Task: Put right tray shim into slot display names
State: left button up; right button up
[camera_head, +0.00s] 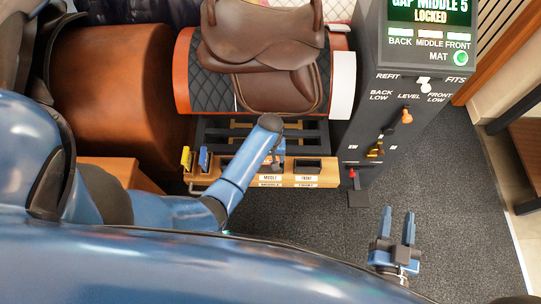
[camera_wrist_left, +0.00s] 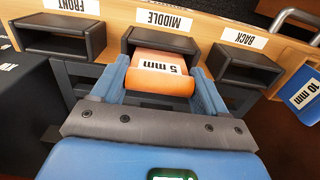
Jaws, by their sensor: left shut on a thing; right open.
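My left gripper (camera_wrist_left: 165,95) is shut on an orange shim (camera_wrist_left: 160,80) labelled 5 mm. The shim's far end is at the mouth of the dark slot marked MIDDLE (camera_wrist_left: 163,40); how deep it goes in is hidden. In the head view my left gripper (camera_head: 277,160) is over the wooden tray ledge (camera_head: 240,178), and my arm hides most of the shim. The display (camera_head: 430,12) reads GAP MIDDLE and LOCKED. My right gripper (camera_head: 397,228) is open and empty above the carpet, at the lower right.
FRONT slot (camera_wrist_left: 62,35) and BACK slot (camera_wrist_left: 247,66) flank the middle one. A blue 10 mm shim (camera_wrist_left: 303,98) and a yellow shim (camera_head: 187,160) stand at the ledge's left end. The saddle (camera_head: 265,50) is above; the control column (camera_head: 385,110) stands right. Carpet is clear around my right gripper.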

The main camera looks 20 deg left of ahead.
pick_arm(q)
jog(key=o, duration=1.1)
jog(key=shift+c, duration=0.2)
jog(key=shift+r, duration=0.1)
notch_tip(320, 180, up, 11)
jog(key=p, duration=0.1)
jog(key=shift+f, duration=0.25)
